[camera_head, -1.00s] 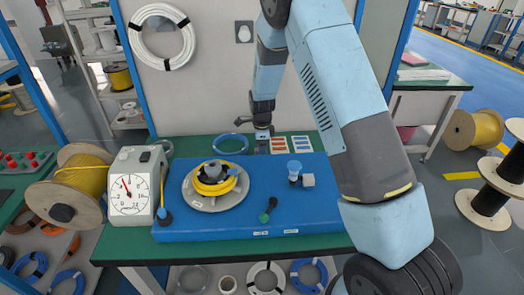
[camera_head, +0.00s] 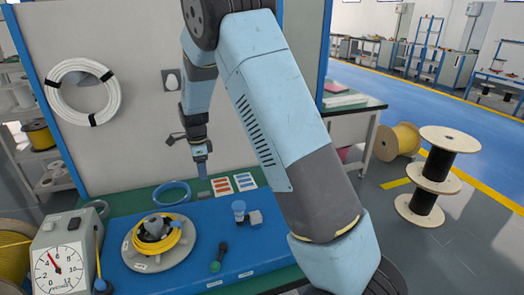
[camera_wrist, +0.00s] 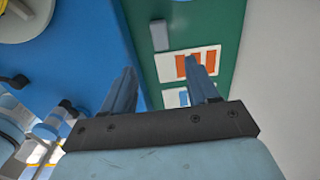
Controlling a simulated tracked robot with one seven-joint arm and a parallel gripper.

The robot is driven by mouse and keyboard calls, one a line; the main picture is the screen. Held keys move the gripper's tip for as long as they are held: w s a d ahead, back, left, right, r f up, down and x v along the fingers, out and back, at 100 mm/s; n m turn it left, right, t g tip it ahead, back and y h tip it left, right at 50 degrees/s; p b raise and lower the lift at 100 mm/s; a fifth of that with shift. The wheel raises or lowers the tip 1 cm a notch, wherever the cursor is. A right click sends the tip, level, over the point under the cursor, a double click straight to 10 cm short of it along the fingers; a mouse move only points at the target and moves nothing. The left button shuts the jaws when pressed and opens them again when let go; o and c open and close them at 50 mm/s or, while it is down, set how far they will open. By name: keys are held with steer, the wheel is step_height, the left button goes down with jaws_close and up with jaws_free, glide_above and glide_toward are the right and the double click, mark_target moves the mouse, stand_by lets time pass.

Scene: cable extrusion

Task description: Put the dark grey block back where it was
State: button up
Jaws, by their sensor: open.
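The dark grey block (camera_head: 204,195) lies on the green table strip behind the blue board, just left of the orange-marked card. It also shows in the wrist view (camera_wrist: 160,36), lying beside the card and beyond the fingertips. My gripper (camera_head: 202,174) hangs above the back of the table, over the block's area. In the wrist view my gripper (camera_wrist: 161,68) is open, with nothing between its fingers. The orange-marked card (camera_head: 221,187) and the blue-marked card (camera_head: 246,182) lie to the right of the block.
The blue board (camera_head: 190,275) carries a yellow cable coil (camera_head: 160,243), a blue cup-like piece (camera_head: 239,210), a light grey block (camera_head: 256,217) and a dark green-tipped piece (camera_head: 219,257). A blue ring (camera_head: 172,192) lies left of the gripper. A wall panel (camera_head: 130,130) rises behind.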

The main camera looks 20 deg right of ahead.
steer(key=s+d+r+n+t+y, duration=0.1)
steer(key=s+d+r+n, duration=0.35)
steer(key=s+r, duration=0.45)
steer(key=s+d+r+n+t, duration=0.2)
steer(key=s+d+r+n, duration=0.3)
steer(key=r, duration=0.7)
steer(key=s+d+r+n+t, duration=0.1)
steer(key=s+d+n, duration=0.3)
steer(key=s, duration=0.7)
steer(key=s+d+r+n+t+h, duration=0.1)
steer(key=s+d+r+n, duration=0.3)
steer(key=s, duration=0.7)
steer(key=shift+s+t, duration=0.3)
steer(key=shift+s, duration=0.1)
